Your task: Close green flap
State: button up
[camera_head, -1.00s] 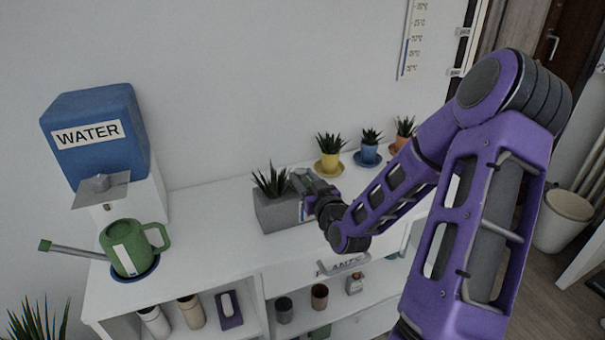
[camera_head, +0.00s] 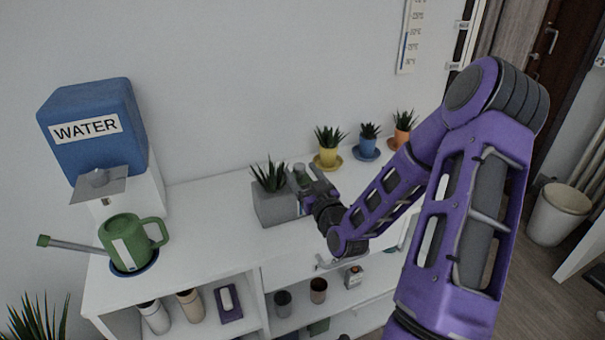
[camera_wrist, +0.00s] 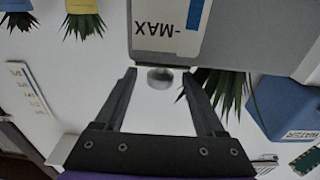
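I cannot pick out a green flap for certain. A small greenish piece (camera_head: 299,170) shows at my gripper in the head view, beside the grey planter; it is too small to tell what it is. The grey planter (camera_head: 274,208) holds a spiky plant and stands on the white shelf desk. In the wrist view, upside down, the planter (camera_wrist: 250,35) shows a "MAX" label. My gripper (camera_head: 299,182) is at the planter's right side. In the wrist view the gripper (camera_wrist: 160,75) has its fingers apart, with a small round grey knob (camera_wrist: 160,80) showing between the tips.
A green watering can (camera_head: 128,242) stands on a blue saucer at the desk's left, beneath the blue water dispenser (camera_head: 90,115). Several small potted plants, including a yellow pot (camera_head: 327,158), line the back right. Lower shelves (camera_head: 255,300) hold bottles and cups. Desk between can and planter is clear.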

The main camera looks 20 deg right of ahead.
jog(key=s+p, duration=1.1)
jog(key=s, duration=0.6)
jog(key=shift+s+f, duration=0.2)
jog(key=shift+f, duration=0.2)
